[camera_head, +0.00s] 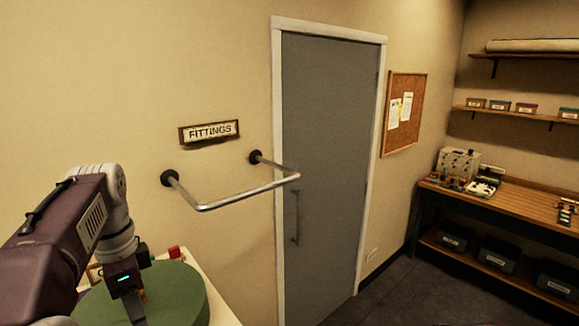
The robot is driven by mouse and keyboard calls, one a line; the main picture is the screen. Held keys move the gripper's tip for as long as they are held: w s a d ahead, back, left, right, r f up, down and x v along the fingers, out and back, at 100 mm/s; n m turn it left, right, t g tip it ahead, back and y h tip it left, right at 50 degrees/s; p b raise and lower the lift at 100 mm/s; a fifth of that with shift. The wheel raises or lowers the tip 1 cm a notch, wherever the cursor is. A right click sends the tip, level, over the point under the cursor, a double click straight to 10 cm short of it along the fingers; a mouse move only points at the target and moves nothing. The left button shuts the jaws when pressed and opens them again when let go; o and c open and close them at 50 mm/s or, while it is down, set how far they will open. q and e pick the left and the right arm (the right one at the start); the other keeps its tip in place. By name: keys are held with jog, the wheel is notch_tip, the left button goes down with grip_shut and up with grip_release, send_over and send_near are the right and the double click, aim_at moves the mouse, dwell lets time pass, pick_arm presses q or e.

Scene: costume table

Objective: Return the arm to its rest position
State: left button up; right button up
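My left arm (75,225) comes in from the left, purple and grey, bent downward at the wrist. My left gripper (139,310) points down over a round green surface (182,296) at the bottom left. The lower end of the gripper runs close to the bottom edge, so I cannot tell whether it is open or shut. A small orange bit (143,296) shows beside the fingers; what it is, I cannot tell. My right gripper is not in view.
A metal rail (235,198) juts from the wall right of my arm, below a "FITTINGS" sign (210,132). A small red object (175,252) sits behind the green surface. A grey door (325,160) is shut. A wooden workbench (520,205) stands at right; floor before it is clear.

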pick_arm(q)
jog(key=s+d+f+n+b, duration=0.2)
jog(key=d+f+n+b, duration=0.1)
jog(key=f, duration=1)
jog(key=s+d+f+n+b, duration=0.2)
jog(key=f+b, duration=0.4)
jog(key=f, duration=0.7)
jog(key=s+d+f+n+t+b, duration=0.1)
jog(key=d+f+n+b, duration=0.3)
jog(key=f, duration=0.9)
jog(key=shift+s+d+n+b, duration=0.3)
jog(key=shift+s+d+n, duration=0.15)
jog(key=shift+s+n, duration=0.35)
